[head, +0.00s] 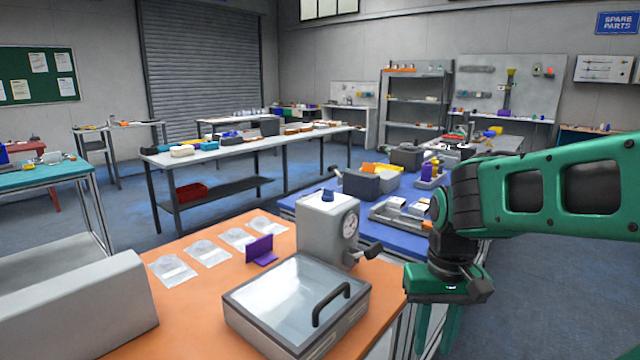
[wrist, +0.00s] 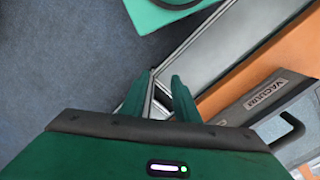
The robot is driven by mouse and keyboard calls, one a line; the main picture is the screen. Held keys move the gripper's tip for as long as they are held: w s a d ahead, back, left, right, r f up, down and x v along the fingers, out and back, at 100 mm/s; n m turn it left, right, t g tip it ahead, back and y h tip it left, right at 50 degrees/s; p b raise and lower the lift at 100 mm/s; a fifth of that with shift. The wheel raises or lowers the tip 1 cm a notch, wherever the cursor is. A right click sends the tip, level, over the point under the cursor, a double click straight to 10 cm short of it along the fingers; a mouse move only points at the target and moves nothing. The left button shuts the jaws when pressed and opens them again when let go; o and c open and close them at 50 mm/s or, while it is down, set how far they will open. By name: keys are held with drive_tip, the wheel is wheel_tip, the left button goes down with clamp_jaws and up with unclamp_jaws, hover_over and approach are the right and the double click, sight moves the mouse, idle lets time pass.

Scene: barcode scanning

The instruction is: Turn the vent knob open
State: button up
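A grey vacuum unit (head: 326,232) stands on the orange table, behind a clear-lidded chamber (head: 290,300). It carries a small dark blue knob (head: 328,195) on top, a round gauge (head: 350,223) and a black lever-like knob (head: 370,251) on its right side. I cannot tell which one is the vent knob. My gripper (head: 437,335) points down beside the table's right edge, apart from the unit, open and empty. In the wrist view, my gripper (wrist: 164,76) is over the table edge and floor; the chamber (wrist: 250,100) with its "VACUUM" label is at right, and no knob shows.
The chamber's black handle (head: 331,303) sticks up. Several clear bags (head: 208,253) and a purple stand (head: 261,250) lie left of the unit. A grey block (head: 70,310) fills the near left. A blue table (head: 405,186) with bins and parts stands behind.

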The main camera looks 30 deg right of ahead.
wheel_tip(320, 180, up, 29)
drive_tip(key=n, duration=1.1)
hover_over(328, 194)
drive_tip(key=f, duration=0.7)
drive_tip(key=w+f, duration=0.1)
drive_tip(key=f, duration=0.2)
drive_tip(key=shift+d+f, duration=0.2)
drive_tip(key=shift+f, duration=0.2)
clamp_jaws()
